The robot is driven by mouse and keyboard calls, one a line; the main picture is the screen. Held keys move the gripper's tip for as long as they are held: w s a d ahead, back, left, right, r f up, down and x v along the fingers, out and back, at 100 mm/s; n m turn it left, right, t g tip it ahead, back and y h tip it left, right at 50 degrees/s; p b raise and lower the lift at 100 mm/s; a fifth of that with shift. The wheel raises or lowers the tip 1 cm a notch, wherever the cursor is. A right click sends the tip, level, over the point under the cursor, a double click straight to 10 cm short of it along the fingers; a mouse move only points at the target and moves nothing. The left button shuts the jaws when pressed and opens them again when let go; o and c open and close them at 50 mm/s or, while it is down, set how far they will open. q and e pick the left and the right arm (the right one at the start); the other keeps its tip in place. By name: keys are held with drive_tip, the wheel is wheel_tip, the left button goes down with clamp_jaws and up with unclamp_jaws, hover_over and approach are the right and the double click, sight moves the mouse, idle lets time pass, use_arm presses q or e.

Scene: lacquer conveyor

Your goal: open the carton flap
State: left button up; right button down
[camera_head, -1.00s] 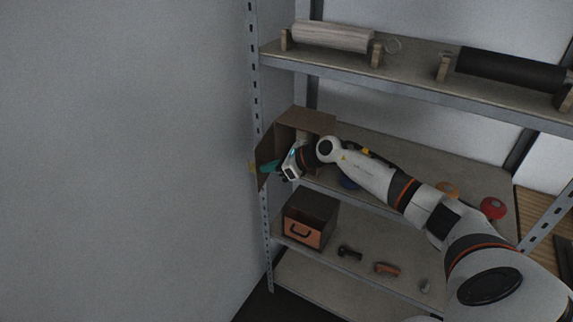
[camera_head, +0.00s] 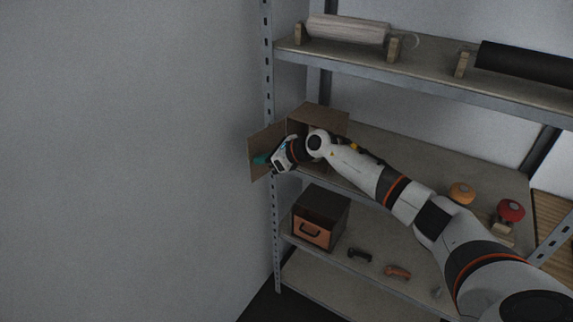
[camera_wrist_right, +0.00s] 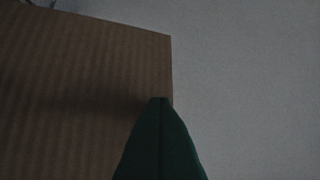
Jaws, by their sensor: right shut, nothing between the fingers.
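The brown cardboard carton (camera_head: 322,116) sits at the left end of the middle shelf, partly hidden behind my right wrist. Its flap (camera_head: 257,145) stands swung out at the left, past the shelf post. My right gripper (camera_head: 262,159), with green fingertips, is shut and empty in front of the flap. In the right wrist view the closed fingertips (camera_wrist_right: 160,100) overlap the flap's board (camera_wrist_right: 90,90) near its free edge. I cannot tell whether they touch it. My left gripper is not in view.
A box with a handle (camera_head: 314,232) and small tools stand on the shelf below. The upper shelf (camera_head: 420,75) holds rollers above my arm. Orange and red round objects (camera_head: 511,210) are at the right. A bare grey wall is at the left.

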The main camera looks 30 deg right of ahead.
drive_tip(key=shift+w+a+r, duration=0.1)
drive_tip(key=shift+a+r, duration=0.05)
drive_tip(key=shift+r, duration=0.05)
drive_tip(key=shift+d, duration=0.45)
drive_tip(key=shift+f, duration=0.1)
